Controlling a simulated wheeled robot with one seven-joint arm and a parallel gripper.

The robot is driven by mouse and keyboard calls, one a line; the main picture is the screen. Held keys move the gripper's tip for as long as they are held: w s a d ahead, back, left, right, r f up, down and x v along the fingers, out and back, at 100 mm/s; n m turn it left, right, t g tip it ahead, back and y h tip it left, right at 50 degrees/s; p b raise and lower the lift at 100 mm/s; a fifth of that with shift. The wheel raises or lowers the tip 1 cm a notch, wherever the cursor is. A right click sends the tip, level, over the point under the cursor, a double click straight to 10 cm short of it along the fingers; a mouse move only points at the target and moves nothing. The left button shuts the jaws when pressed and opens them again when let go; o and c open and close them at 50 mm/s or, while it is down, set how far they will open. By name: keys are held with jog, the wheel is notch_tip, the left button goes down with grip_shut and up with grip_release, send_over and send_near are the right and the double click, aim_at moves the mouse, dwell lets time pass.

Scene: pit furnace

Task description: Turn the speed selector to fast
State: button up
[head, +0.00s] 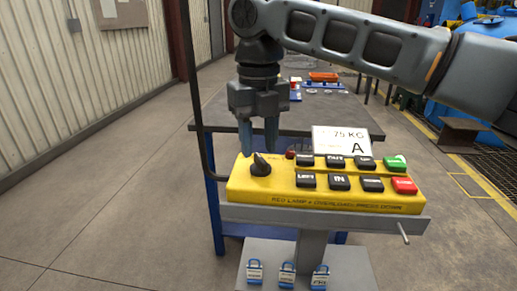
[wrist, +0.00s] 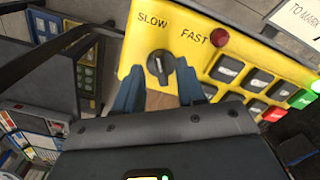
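The speed selector (head: 261,165) is a black knob at the left end of the yellow control box (head: 240,188). In the wrist view the knob (wrist: 159,67) sits below the printed words SLOW and FAST, and its raised bar points up and slightly left, towards SLOW. My gripper (head: 258,151) points down at the knob with its two blue fingers apart. In the wrist view one finger shows on each side of the knob, with gaps between. I cannot tell how far the fingertips are above the box face.
Black, green and red buttons (head: 339,183) fill the box to the right, with a red lamp (wrist: 220,38) near FAST. Several padlocks (head: 287,275) hang below. A grey table (head: 222,113) stands behind. The floor left is clear.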

jog(key=shift+f, duration=1)
grip_shut()
